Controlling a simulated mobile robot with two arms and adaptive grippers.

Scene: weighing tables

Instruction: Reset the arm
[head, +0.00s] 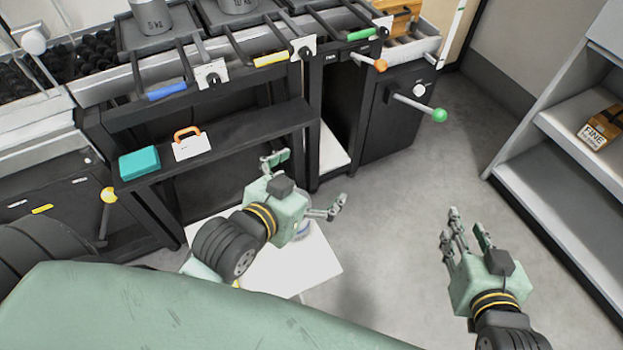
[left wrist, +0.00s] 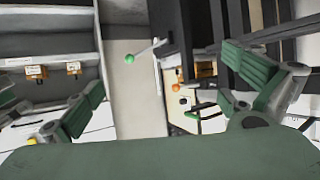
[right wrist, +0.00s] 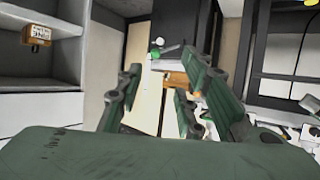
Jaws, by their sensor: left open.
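My left gripper (head: 304,186) is open and empty in the head view, in front of the black bench and above a white board. Its spread fingers also show in the left wrist view (left wrist: 175,100), with nothing between them. My right gripper (head: 467,229) is over the bare floor at the right of the head view, its fingers pointing up and apart. In the right wrist view (right wrist: 175,95) its fingers stand apart with nothing held between them.
The black bench shelf (head: 245,140) holds a teal box (head: 139,163) and a white case with an orange handle (head: 191,146). Levers with orange (head: 381,65) and green (head: 439,115) knobs stick out. Grey shelving (head: 575,115) with a box (head: 602,128) stands right. Floor between is clear.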

